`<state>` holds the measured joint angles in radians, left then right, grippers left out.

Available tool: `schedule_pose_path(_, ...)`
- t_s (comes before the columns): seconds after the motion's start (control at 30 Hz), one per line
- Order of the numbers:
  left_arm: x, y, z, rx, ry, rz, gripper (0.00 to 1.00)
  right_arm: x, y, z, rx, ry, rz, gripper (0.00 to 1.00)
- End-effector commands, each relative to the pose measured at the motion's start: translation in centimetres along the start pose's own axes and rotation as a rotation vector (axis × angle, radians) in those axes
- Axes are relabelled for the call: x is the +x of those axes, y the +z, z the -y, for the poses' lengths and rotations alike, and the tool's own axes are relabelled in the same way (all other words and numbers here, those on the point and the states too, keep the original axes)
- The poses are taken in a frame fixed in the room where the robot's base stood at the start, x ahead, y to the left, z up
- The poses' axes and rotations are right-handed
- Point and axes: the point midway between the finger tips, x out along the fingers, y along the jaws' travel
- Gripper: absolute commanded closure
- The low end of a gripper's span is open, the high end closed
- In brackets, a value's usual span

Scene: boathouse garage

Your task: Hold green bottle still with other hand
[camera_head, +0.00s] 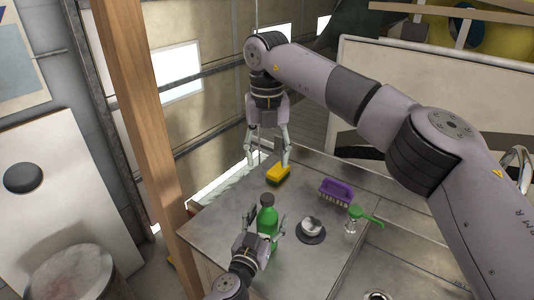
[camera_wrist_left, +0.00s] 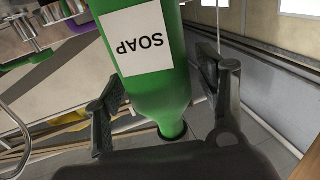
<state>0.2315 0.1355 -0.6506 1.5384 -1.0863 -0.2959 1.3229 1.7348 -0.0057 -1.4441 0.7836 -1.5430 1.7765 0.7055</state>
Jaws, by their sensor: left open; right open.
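The green bottle (camera_head: 267,219) stands on the grey worktop (camera_head: 225,225) near its left side. In the left wrist view the bottle (camera_wrist_left: 160,90) shows a white SOAP label and lies between the two fingers. My left gripper (camera_head: 264,224) is open around the bottle; a gap shows on at least one side, and contact cannot be told. My right gripper (camera_head: 267,158) is open and empty, above and behind the yellow sponge (camera_head: 278,175) at the far edge of the worktop.
A purple brush (camera_head: 336,192) lies right of the sponge. A small metal cup (camera_head: 312,226) sits on a dark round base. A green-handled item (camera_head: 365,215) is farther right. A wooden post (camera_head: 140,110) rises on the left. A sink drain (camera_head: 376,296) is at the front.

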Motion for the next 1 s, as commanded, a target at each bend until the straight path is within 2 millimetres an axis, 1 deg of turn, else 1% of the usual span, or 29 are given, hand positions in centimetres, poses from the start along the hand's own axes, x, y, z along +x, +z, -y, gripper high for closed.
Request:
schedule_pose_path(0.3, -0.1, 0.0, 0.0, 0.000, 0.000, 0.000, 0.32, 0.0, 0.0, 0.0, 0.000, 0.000, 0.000, 0.49)
schedule_pose_path(0.37, -0.4, 0.1, 0.0, 0.000, 0.000, 0.001, 0.32, 0.0, 0.0, 0.0, 0.000, 0.000, 0.000, 0.49)
schedule_pose_path(0.43, -1.1, 0.1, 0.0, -0.002, 0.000, 0.002, 0.32, 0.0, 0.0, 0.0, 0.000, 0.000, 0.000, 0.49)
schedule_pose_path(0.57, -3.4, 0.2, 0.0, -0.002, 0.000, 0.003, 0.32, 0.0, 0.0, 0.0, 0.000, 0.000, 0.000, 0.49)
schedule_pose_path(0.7, -6.5, 0.2, 0.0, -0.002, -0.001, 0.004, 0.32, 0.0, 0.0, 0.0, 0.000, 0.000, 0.000, 0.49)
schedule_pose_path(0.8, -8.4, 0.2, 0.0, -0.003, -0.001, 0.004, 0.32, 0.0, 0.0, 0.0, 0.000, 0.000, 0.000, 0.49)
schedule_pose_path(0.9, -10.0, 0.1, 0.0, -0.003, -0.001, 0.002, 0.32, 0.0, 0.0, 0.0, 0.000, 0.000, 0.000, 0.49)
schedule_pose_path(1.0, -11.1, 0.1, 0.0, -0.002, -0.001, 0.002, 0.32, 0.0, 0.0, 0.0, 0.000, 0.000, 0.000, 0.49)
